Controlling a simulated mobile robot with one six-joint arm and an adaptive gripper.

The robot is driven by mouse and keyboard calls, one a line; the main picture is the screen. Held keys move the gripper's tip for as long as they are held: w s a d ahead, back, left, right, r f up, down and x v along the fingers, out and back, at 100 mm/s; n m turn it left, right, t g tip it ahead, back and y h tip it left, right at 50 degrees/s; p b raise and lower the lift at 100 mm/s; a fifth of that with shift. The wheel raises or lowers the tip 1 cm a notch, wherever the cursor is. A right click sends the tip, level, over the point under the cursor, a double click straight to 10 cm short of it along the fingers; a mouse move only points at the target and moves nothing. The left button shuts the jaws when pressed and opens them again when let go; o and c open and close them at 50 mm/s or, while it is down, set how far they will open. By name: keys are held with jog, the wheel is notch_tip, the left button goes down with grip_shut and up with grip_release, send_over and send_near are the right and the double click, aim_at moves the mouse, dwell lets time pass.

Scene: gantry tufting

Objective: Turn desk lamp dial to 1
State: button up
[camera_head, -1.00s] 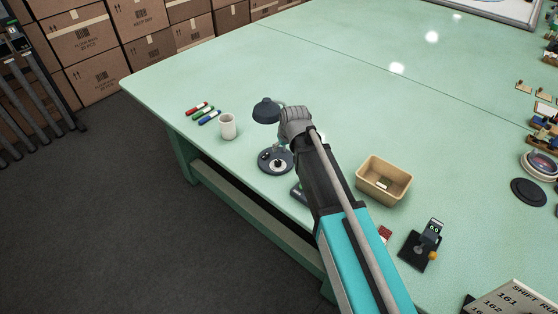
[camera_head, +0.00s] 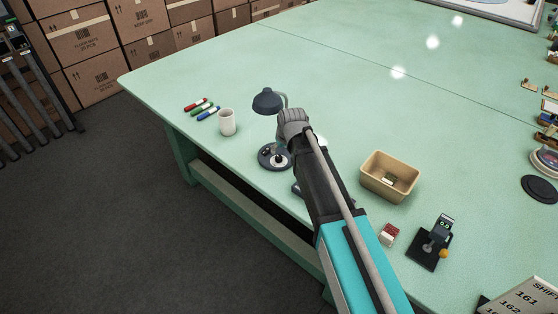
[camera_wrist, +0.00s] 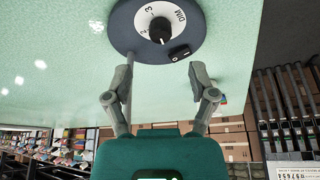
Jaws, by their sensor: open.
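The desk lamp has a dark shade (camera_head: 268,101) and a round dark base (camera_head: 264,159) near the table's edge in the head view. In the wrist view its base (camera_wrist: 120,33) fills the top. The base carries a white dial plate marked DIM, with a 3 legible, and a black knob (camera_wrist: 160,31) on it. I cannot tell surely which number the knob points to. A small black switch (camera_wrist: 180,53) sits beside the dial. My gripper (camera_wrist: 161,72) is open and empty, its fingers below the knob in the picture and apart from it.
A tan bin (camera_head: 370,182), a small red-and-white box (camera_head: 390,234) and a dark stand-mounted device (camera_head: 434,240) lie to the right. The table behind the lamp is clear.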

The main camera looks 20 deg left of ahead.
aim_at(279, 157)
jog(key=shift+b+x, duration=2.95)
jog(key=shift+x, duration=0.55)
grip_shut()
